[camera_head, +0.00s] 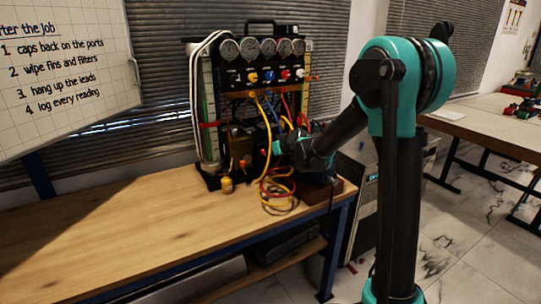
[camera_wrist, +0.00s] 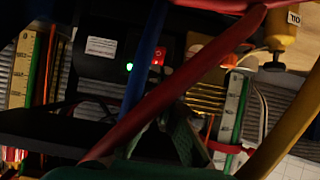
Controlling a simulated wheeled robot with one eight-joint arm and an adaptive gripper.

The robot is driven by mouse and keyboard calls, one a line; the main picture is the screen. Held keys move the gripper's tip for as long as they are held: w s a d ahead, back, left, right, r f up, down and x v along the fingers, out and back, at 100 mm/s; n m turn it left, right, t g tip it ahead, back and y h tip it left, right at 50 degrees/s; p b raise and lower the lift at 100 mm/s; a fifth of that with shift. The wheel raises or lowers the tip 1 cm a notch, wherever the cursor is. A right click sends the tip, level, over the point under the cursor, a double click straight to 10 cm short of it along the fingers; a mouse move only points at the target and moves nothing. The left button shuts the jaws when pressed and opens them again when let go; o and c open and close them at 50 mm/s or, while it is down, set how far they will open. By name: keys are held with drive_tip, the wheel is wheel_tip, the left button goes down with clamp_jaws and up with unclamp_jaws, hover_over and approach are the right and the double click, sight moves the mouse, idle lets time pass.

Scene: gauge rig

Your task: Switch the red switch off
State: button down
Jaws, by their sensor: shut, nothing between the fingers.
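The gauge rig (camera_head: 262,76) stands on the wooden bench. In the wrist view a small red switch (camera_wrist: 158,57) sits on a dark panel, beside a lit green lamp (camera_wrist: 130,67). Whether the switch is on or off is too small to tell. My gripper (camera_head: 276,147) is at the front of the rig, low on its right side, among the hoses. Its dark fingers (camera_wrist: 182,132) show partly in the wrist view, shut and empty, below the switch in the picture. I cannot tell whether they touch anything. The switch cannot be made out in the head view.
A red hose (camera_wrist: 150,110) and a blue hose (camera_wrist: 146,55) cross close before the wrist camera. A yellow hose (camera_wrist: 292,115) hangs at its right. Coiled hoses (camera_head: 277,190) lie below my gripper. The bench's left part (camera_head: 110,235) is clear.

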drive_tip(key=r+v, duration=0.1)
drive_tip(key=v, duration=0.8)
drive_tip(key=shift+r, duration=0.1)
